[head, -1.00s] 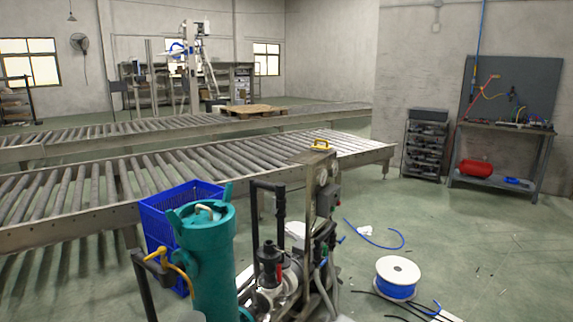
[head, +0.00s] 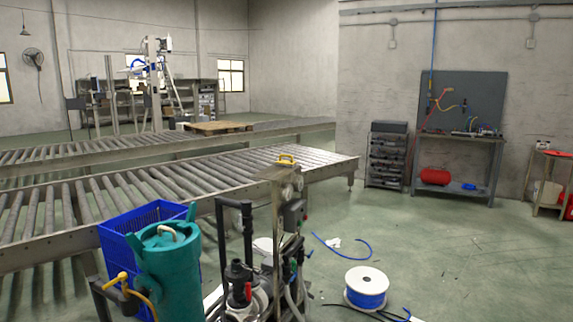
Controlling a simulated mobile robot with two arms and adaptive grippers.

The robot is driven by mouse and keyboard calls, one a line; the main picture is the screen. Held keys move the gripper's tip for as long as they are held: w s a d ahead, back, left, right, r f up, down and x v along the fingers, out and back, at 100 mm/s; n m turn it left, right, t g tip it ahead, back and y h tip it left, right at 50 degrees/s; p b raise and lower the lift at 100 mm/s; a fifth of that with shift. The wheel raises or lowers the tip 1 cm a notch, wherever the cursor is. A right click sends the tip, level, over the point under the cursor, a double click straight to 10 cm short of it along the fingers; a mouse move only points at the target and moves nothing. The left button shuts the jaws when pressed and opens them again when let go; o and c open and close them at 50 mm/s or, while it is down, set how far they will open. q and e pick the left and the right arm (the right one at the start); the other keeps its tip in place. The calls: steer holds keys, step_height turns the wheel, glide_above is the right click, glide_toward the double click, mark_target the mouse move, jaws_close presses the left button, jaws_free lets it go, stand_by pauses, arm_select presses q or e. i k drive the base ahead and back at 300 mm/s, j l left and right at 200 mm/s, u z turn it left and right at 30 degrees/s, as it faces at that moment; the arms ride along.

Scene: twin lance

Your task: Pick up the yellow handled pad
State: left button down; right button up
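The yellow handled pad (head: 286,159) is small in the head view. It appears at the top of the metal post and gauge panel of the pump cart, in front of the roller conveyor. I cannot tell whether it rests on the panel or on the conveyor behind it. Neither of my grippers shows in the head view.
The pump cart (head: 277,215), a teal canister (head: 171,270) and a blue crate (head: 118,236) stand in front of the roller conveyor (head: 210,172). A blue hose reel (head: 366,288) and loose hoses lie on the floor. Open green floor (head: 440,250) is at the right.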

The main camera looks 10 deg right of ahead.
mark_target(290, 164)
steer(key=k+l, duration=0.1)
steer(key=l, duration=0.4)
steer(key=l+u, duration=0.15)
steer(key=l, duration=0.95)
steer(key=k+l+u, duration=0.2)
steer(key=l, duration=0.9)
steer(key=i+l+u, duration=0.1)
steer(key=i+l, duration=0.4)
steer(key=l, duration=0.25)
steer(key=i+l+u, duration=0.15)
steer(key=i+l, duration=0.35)
steer(key=l, duration=0.3)
steer(key=i+l+u, duration=0.15)
steer(key=l, duration=0.25)
steer(key=i, duration=0.05)
